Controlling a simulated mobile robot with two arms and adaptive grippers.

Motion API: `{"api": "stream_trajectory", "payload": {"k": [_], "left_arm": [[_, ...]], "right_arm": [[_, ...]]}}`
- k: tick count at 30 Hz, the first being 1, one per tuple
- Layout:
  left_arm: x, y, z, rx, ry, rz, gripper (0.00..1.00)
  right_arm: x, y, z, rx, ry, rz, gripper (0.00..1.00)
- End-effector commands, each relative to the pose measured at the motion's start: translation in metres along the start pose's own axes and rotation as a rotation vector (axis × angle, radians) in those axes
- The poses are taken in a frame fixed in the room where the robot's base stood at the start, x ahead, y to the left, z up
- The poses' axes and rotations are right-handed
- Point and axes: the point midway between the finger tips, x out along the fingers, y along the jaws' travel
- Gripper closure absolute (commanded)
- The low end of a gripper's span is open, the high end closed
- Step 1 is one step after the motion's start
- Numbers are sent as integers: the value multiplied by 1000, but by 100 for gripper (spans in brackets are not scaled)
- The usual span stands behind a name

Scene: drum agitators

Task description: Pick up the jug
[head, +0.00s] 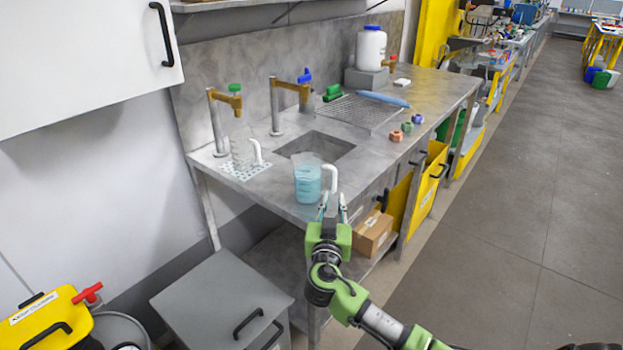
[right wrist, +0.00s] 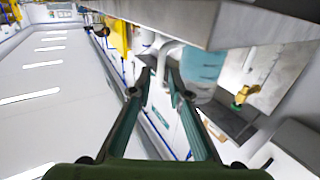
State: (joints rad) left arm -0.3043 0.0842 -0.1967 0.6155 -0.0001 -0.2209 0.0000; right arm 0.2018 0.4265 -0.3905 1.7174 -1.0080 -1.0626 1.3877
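A clear jug with blue liquid (head: 307,184) stands upright at the front edge of the steel counter, its white handle (head: 332,178) on the right. A second jug, clear and apparently empty (head: 241,150), stands on a perforated mat by the left tap. My right gripper (head: 333,206) is just in front of and below the blue jug's handle. In the right wrist view its fingers (right wrist: 161,72) are apart with nothing between them, and the white handle (right wrist: 168,50) and blue jug (right wrist: 201,62) show just beyond the tips. My left gripper is not in view.
The steel counter (head: 275,190) has a sink (head: 315,146), two taps and a drying rack (head: 362,110). Small coloured parts (head: 396,135) lie near its front edge. A cardboard box (head: 373,234) sits below, a grey cabinet (head: 222,298) stands at front left. The floor at right is clear.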

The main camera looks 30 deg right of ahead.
Motion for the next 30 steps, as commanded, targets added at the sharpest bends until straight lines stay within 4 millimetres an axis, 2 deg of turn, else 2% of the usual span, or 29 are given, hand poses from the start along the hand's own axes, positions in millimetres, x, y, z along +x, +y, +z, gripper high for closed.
{"api": "stream_trajectory", "payload": {"k": [3,11,17,21,30], "left_arm": [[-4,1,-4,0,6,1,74],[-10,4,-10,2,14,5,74],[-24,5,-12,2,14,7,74],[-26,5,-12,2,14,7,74],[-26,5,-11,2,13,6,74]], "right_arm": [[16,-1,-1,-3,0,-1,83],[30,-1,-2,-2,-2,-1,83],[55,-1,-7,-4,0,0,83],[70,-2,-4,-3,-1,-1,83],[77,-2,-1,-1,-3,-2,83]]}}
